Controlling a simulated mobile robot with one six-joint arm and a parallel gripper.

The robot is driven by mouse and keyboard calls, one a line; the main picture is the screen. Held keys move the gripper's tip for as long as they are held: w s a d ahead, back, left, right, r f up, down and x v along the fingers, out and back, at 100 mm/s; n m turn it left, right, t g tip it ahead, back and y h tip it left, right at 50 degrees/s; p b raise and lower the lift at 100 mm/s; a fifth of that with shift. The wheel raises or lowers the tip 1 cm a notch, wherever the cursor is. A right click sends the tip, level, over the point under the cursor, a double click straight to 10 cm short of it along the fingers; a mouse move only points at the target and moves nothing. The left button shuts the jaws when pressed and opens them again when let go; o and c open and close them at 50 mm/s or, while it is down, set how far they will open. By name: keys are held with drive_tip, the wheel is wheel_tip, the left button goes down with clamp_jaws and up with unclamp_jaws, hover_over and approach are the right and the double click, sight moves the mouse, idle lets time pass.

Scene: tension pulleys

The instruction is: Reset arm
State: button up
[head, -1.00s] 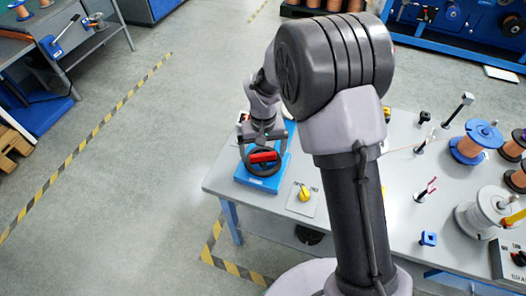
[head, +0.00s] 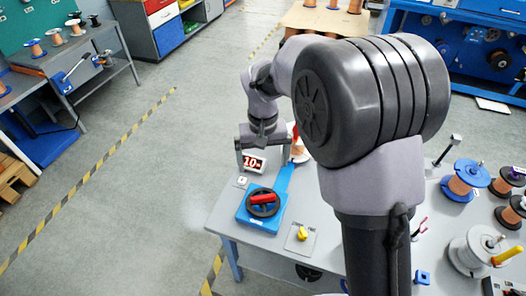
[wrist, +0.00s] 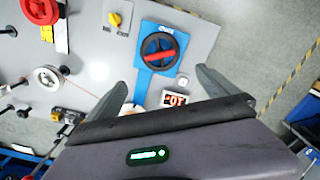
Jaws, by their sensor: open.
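My gripper (head: 263,157) is raised above the back left part of the grey table, its two fingers spread and nothing between them. In the wrist view my gripper (wrist: 165,95) also shows its fingers wide apart. Below and in front of it sits a blue base with a black handwheel (head: 263,203) and a red handle across it. The handwheel also shows in the wrist view (wrist: 159,51), apart from the fingers. A small display with red digits (head: 254,163) stands behind the base, seen between the fingers.
A yellow knob on a plate (head: 302,234) is right of the handwheel. Spools (head: 466,181), a blue square part (head: 422,277) and an upright post (head: 447,150) stand on the right side of the table. The floor at left is clear.

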drive_tip(key=s+d+r+m+t, duration=0.2)
drive_tip(key=s+d+r, duration=0.25)
drive_tip(key=r, duration=0.35)
drive_tip(key=s+d+r+m+t+y+b, duration=0.1)
drive_tip(key=s+d+r+m+t, duration=0.1)
drive_tip(key=s, duration=0.7)
drive_tip(key=s+d+r+m+t+y+b, duration=0.1)
drive_tip(key=s+d+r+m, duration=0.1)
drive_tip(key=s, duration=0.7)
drive_tip(key=shift+s+d+r+t, duration=0.35)
drive_tip(key=shift+s+d+t, duration=0.05)
drive_tip(key=shift+d, duration=0.4)
